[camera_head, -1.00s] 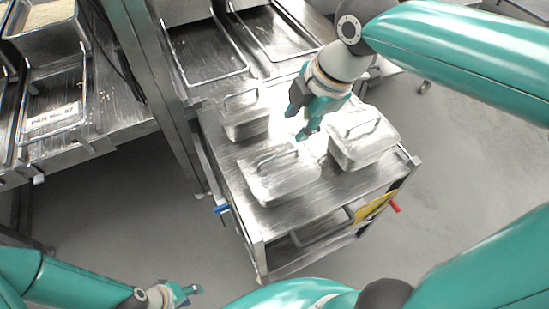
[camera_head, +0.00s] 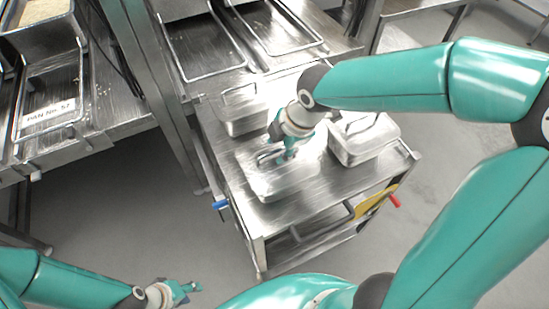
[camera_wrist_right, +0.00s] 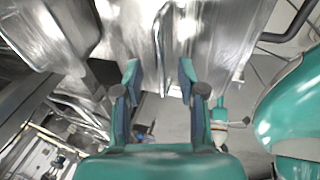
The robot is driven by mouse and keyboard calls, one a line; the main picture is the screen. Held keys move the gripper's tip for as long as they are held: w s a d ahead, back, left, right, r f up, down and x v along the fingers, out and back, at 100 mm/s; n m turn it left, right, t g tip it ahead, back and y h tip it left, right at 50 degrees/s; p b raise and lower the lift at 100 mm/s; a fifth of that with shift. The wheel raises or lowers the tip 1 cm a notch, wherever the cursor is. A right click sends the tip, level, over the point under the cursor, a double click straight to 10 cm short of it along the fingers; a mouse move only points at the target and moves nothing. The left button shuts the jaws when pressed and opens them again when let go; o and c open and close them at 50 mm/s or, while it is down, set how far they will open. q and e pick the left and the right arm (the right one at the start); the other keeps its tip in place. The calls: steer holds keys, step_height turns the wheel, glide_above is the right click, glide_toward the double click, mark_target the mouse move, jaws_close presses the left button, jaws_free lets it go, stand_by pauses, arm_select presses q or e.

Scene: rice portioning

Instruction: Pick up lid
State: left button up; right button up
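Three lidded metal containers stand on a steel cart. The front one has a shiny lid (camera_head: 262,184) with a raised handle, partly hidden by my right gripper (camera_head: 279,158). My right gripper is low over this lid at its handle. In the right wrist view my right gripper (camera_wrist_right: 160,72) has its two fingers apart, with the bent handle bar (camera_wrist_right: 158,38) showing between them; whether they touch it I cannot tell. A second lidded container (camera_head: 241,122) is at the back left, a third (camera_head: 362,142) at the right. My left gripper (camera_head: 187,289) is low at the bottom left, away from the cart.
The cart (camera_head: 330,196) has a blue knob (camera_head: 220,204) at its left and a red one (camera_head: 394,201) at its right. Metal pans (camera_head: 207,45) lie behind it. A steel counter with a labelled pan (camera_head: 50,112) is at the left. Grey floor is clear in front.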

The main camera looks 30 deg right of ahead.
steer(key=shift+w+f, duration=0.15)
steer(key=shift+f, duration=0.35)
jaws_close()
steer(key=shift+r, duration=0.15)
